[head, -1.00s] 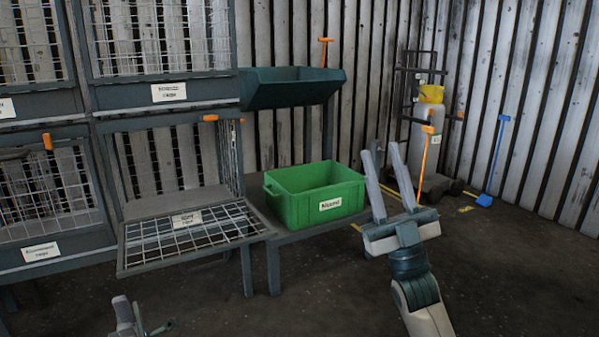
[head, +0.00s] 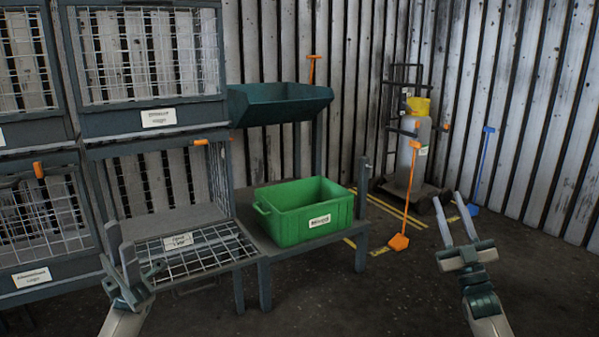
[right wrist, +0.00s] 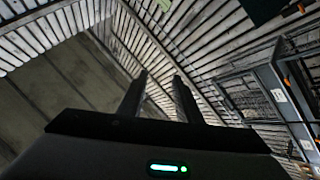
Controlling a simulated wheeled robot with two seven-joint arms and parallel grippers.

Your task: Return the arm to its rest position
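My right gripper (head: 449,198) is at the lower right of the head view, pointing up with its two grey fingers apart and nothing between them. In the right wrist view the fingers (right wrist: 158,80) are also apart and empty, with wall and ceiling behind. My left gripper (head: 118,234) is at the lower left, in front of the open wire cage. Its two fingers show a gap. A small dark green piece (head: 154,268) shows beside its base; I cannot tell whether it belongs to the gripper.
A green bin (head: 276,228) stands on a low dark table between my grippers. A teal tray (head: 280,103) is above it. Wire cages (head: 157,118) fill the left. A hand truck with a grey cylinder (head: 412,160) stands behind.

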